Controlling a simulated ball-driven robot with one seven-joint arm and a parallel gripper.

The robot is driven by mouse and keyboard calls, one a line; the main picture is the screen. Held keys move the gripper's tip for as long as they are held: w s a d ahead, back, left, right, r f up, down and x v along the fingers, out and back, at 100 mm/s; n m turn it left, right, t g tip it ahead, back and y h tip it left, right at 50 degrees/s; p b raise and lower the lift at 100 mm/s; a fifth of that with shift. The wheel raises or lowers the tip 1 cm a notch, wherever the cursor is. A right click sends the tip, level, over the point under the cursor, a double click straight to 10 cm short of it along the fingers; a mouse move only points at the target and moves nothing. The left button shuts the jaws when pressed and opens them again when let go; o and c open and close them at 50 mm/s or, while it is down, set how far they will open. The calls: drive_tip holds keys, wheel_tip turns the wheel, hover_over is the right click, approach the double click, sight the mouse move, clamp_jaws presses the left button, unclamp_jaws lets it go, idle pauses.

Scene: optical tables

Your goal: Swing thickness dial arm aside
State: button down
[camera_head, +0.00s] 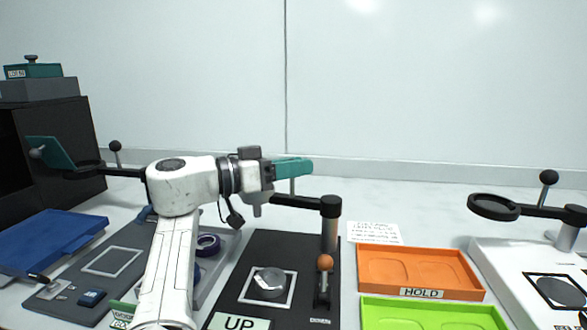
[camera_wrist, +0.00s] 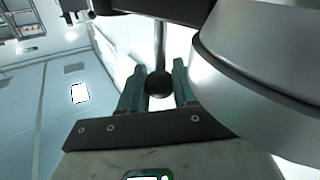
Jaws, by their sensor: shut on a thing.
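The black dial arm (camera_head: 297,201) reaches left from the black cap of a grey post (camera_head: 329,235) on a black base plate (camera_head: 262,247). A thin rod stands up from the arm. My gripper (camera_head: 300,167), with teal fingers, is shut on the dark ball knob (camera_wrist: 158,86) at the rod's end, which sits between the fingers in the wrist view. The head view hides the knob behind the fingers. The arm's left end is near a grey part under my wrist, and I cannot tell the dial clearly. A grey disc (camera_head: 270,281) lies inside a white square outline on the plate.
An orange-ball lever (camera_head: 324,264) stands in front of the post. An orange tray (camera_head: 420,268) and a green tray (camera_head: 428,315) lie to the right. A black magnifier arm (camera_head: 538,210) is far right; another black arm with a teal plate (camera_head: 50,153) is left.

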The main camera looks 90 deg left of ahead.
drive_tip(key=shift+f, duration=0.15)
drive_tip(key=c, duration=0.8)
unclamp_jaws()
drive_tip(key=shift+a, duration=0.1)
drive_tip(key=shift+c, duration=0.2)
drive_tip(key=p+v, duration=0.1)
drive_tip(key=v, duration=0.9)
drive_tip(key=shift+s+p, duration=0.4)
drive_tip(key=shift+r, duration=0.25)
drive_tip(key=shift+r+p, duration=1.2)
drive_tip(key=shift+r, duration=1.2)
